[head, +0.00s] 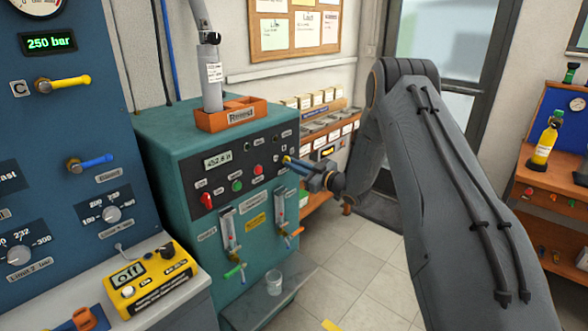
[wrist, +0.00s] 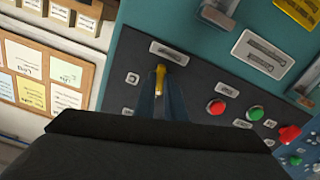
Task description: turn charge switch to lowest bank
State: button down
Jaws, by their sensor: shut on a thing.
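A small yellow switch handle (wrist: 160,75) sits on the dark control panel of the teal test bench (head: 166,140). I take it for the charge switch; its label plate (wrist: 168,53) is too small to read. My gripper (wrist: 161,88) is shut on the yellow handle, one blue-grey finger on each side. In the head view my gripper (head: 290,163) reaches the right end of the panel from the right. The fingers cover most of the switch there, and its dial position cannot be told.
A red button (head: 257,170), a green button (head: 237,186) and a red switch (head: 207,200) lie left of my gripper. Flow tubes (head: 229,232) stand below. A glass (head: 273,282) stands on the low shelf. Open floor lies right of the bench.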

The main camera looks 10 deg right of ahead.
jog(key=shift+m+b, duration=1)
jog(key=shift+m, duration=6.4)
jog(key=shift+r, duration=0.1)
jog(key=c, duration=1.8)
grip_release()
jog(key=b+v, duration=0.1)
jog(key=v, duration=0.7)
jog(key=shift+w, duration=0.1)
